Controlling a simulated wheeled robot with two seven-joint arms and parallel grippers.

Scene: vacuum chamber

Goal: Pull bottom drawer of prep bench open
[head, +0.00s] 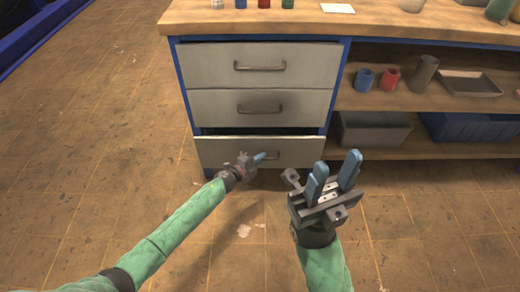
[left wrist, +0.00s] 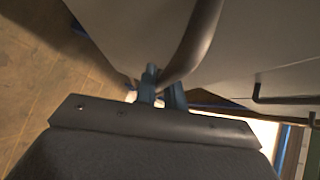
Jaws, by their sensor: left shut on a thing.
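The prep bench (head: 345,22) has three stacked grey drawers on its left side, each with a dark bar handle. The bottom drawer (head: 215,152) stands slightly open, with a dark gap above its front. My left gripper (head: 262,156) is at that drawer's handle and shut on it. In the left wrist view the curved handle (left wrist: 195,40) passes between the blue fingers of my left gripper (left wrist: 158,90). My right gripper (head: 335,172) is open and empty, in front of the bench and right of the drawer.
The middle drawer (head: 225,108) and top drawer (head: 215,66) look nearly closed. Shelves on the right hold a blue cup (head: 364,79), a red cup (head: 390,79), a grey bin (head: 372,130) and a blue crate (head: 465,127). The floor (head: 90,130) in front and left is clear.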

